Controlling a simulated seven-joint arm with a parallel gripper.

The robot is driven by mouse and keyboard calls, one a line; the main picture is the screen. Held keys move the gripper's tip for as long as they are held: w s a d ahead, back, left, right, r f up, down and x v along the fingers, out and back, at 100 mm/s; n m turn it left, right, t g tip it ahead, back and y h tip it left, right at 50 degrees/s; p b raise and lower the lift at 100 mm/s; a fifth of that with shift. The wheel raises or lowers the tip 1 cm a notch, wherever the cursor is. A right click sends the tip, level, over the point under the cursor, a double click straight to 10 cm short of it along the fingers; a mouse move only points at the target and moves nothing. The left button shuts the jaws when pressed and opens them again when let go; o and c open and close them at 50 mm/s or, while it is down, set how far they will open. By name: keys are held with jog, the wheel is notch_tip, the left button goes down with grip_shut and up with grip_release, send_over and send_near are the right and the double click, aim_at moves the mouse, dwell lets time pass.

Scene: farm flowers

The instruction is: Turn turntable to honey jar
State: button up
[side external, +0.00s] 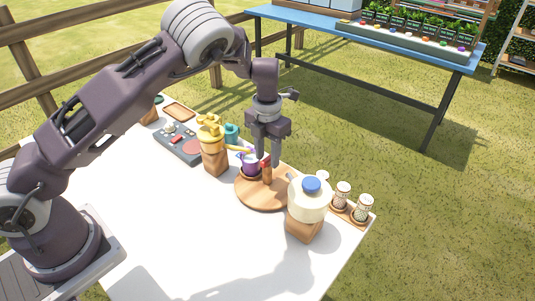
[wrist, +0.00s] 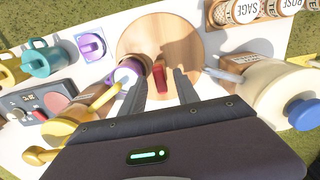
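The turntable (side external: 250,197) is a round wooden disc on the white table; it also shows in the wrist view (wrist: 178,32). A red upright piece (side external: 266,171) stands on it and appears in the wrist view (wrist: 159,78) between my fingers. A purple-and-white vessel (wrist: 129,72) is at the disc's left edge, with purple also showing in the side view (side external: 249,161). My gripper (side external: 268,163) points down over the disc, its two fingers apart around the red piece (wrist: 160,80). I cannot tell if they touch it. I cannot identify a honey jar for certain.
A cream pot with a blue knob (side external: 309,200) on a wooden block stands close right of the disc. Spice jars (side external: 342,194) are beyond it. A yellow watering can (side external: 210,133), teal can (side external: 231,132) and control panel (side external: 179,143) are left. The front table is clear.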

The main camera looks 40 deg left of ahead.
jog(key=shift+r, duration=0.1)
notch_tip(320, 180, up, 6)
jog(key=shift+r, duration=0.45)
